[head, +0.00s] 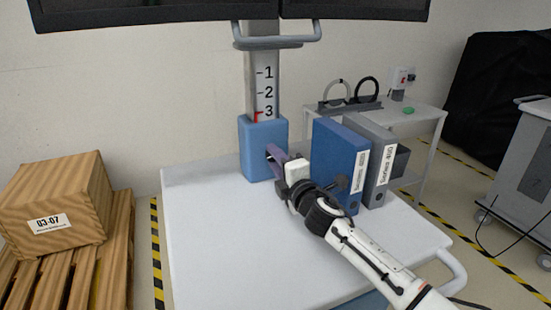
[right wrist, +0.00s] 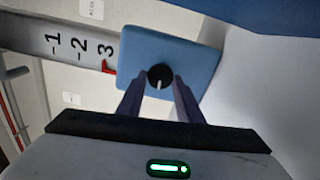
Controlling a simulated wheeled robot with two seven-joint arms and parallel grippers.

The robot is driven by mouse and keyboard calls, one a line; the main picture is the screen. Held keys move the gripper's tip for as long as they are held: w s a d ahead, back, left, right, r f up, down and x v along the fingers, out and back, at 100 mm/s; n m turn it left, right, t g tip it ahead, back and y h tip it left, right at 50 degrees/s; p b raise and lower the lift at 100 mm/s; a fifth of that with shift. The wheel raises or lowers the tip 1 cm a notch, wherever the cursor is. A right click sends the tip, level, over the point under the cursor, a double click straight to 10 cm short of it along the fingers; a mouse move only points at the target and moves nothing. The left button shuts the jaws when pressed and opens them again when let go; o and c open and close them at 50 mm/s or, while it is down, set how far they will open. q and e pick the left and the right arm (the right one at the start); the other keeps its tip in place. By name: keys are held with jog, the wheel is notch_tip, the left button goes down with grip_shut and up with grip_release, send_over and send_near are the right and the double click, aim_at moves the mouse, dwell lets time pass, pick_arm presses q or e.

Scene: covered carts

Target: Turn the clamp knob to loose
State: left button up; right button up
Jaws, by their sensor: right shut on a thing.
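The clamp knob (right wrist: 160,74) is a small round black knob with a white pointer line, on the face of a blue clamp block (right wrist: 195,55). In the head view the blue block (head: 257,128) sits around the foot of the grey column, and the fingers mostly hide the knob. My right gripper (head: 271,158) reaches in from the lower right. In the right wrist view its two purple fingers (right wrist: 159,83) are shut on the knob, one on each side. Any marks around the knob are not readable. My left gripper is not in view.
The column scale (head: 265,91) shows 1, 2, 3, with a red pointer near 3. A blue binder (head: 335,160) and a grey binder (head: 378,165) stand close beside my right arm. The left part of the white cart top (head: 205,215) is clear. Screens (head: 350,8) hang above.

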jog(key=n, duration=0.4)
jog(key=shift+d+f+n+p, duration=0.1)
jog(key=shift+f+n+p, duration=0.05)
jog(key=shift+n+p, duration=0.15)
dwell(0.5)
jog(key=o, duration=1)
jog(key=v, duration=1)
jog(key=shift+s, duration=0.1)
jog(key=shift+f, duration=0.15)
